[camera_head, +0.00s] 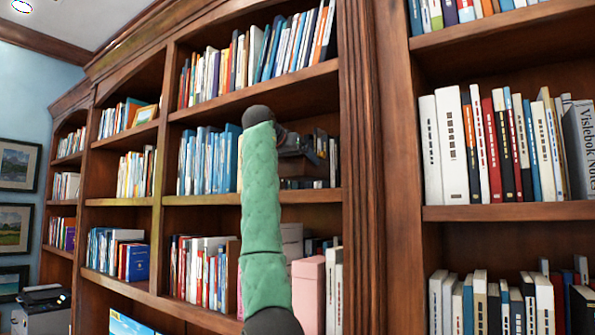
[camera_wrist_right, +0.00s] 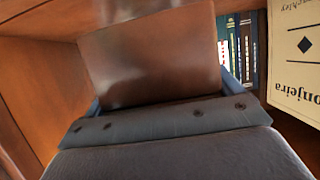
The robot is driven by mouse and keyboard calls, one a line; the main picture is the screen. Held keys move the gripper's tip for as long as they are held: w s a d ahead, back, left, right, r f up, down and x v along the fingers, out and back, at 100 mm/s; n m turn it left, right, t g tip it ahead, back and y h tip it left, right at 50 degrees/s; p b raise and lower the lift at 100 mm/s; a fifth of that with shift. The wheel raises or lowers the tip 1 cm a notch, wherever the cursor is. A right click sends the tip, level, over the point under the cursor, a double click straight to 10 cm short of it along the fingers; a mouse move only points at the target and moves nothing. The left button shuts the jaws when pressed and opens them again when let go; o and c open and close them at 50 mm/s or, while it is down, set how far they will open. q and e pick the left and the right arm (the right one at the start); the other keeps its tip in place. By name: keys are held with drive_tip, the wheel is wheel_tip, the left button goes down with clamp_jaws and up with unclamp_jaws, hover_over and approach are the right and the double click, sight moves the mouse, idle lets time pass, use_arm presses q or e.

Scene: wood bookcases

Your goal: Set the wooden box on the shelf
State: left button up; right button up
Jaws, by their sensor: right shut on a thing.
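The wooden box (camera_wrist_right: 150,58) is a plain, glossy brown block filling the upper middle of the right wrist view. My right gripper (camera_wrist_right: 163,100) is shut on it, with a blue-grey finger at each side. In the head view, my green-sleeved right arm reaches up to the middle shelf of the bookcase (camera_head: 358,150). The dark hand is partly hidden behind the arm's end, and the brown box (camera_head: 301,167) shows just right of it, within the shelf opening. I cannot tell whether the box touches the shelf board. My left gripper is in neither view.
Upright blue and white books (camera_head: 208,162) stand left of the arm on that shelf. More books (camera_head: 326,150) stand close on the right. A cream book (camera_wrist_right: 293,55) is near the box in the wrist view. A pink box (camera_head: 308,295) sits on the shelf below.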

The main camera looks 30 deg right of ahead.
sight(297, 171)
drive_tip(key=shift+w+d+f+p, duration=0.15)
drive_tip(key=shift+f+p, duration=0.25)
drive_tip(key=shift+f, duration=0.35)
drive_tip(key=shift+d+f+p, duration=0.1)
drive_tip(key=shift+f+p, duration=0.25)
drive_tip(key=shift+f, duration=0.65)
drive_tip(key=shift+a, duration=0.15)
drive_tip(key=shift+f, duration=0.15)
drive_tip(key=o, duration=1.2)
